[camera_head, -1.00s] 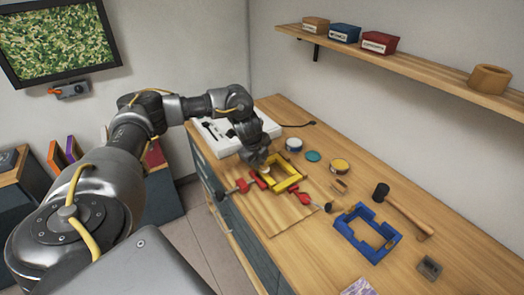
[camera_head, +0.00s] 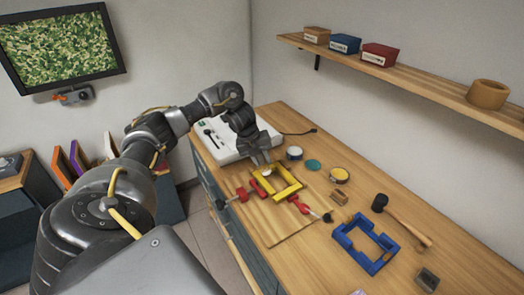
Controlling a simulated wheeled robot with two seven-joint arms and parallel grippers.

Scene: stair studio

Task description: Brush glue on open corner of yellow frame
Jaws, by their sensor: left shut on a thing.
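The yellow frame (camera_head: 288,191) lies on a wooden board (camera_head: 275,222) on the workbench, with red clamps (camera_head: 300,205) at its near side and left side. My left gripper (camera_head: 265,166) points down at the frame's far left corner. It is shut on a small pale thing, probably the glue brush (camera_head: 267,171), mostly hidden by the fingers. I cannot tell whether its tip touches the frame. An open tin (camera_head: 294,153), a teal lid (camera_head: 313,165) and a yellow-topped tin (camera_head: 339,175) stand to the right of the gripper. My right gripper is not in view.
A blue frame (camera_head: 366,244), a mallet (camera_head: 402,220) and a small grey block (camera_head: 427,279) lie on the bench at right. A white case (camera_head: 220,140) is behind my left arm. A shelf (camera_head: 400,75) with boxes hangs above. Bare bench lies along the wall.

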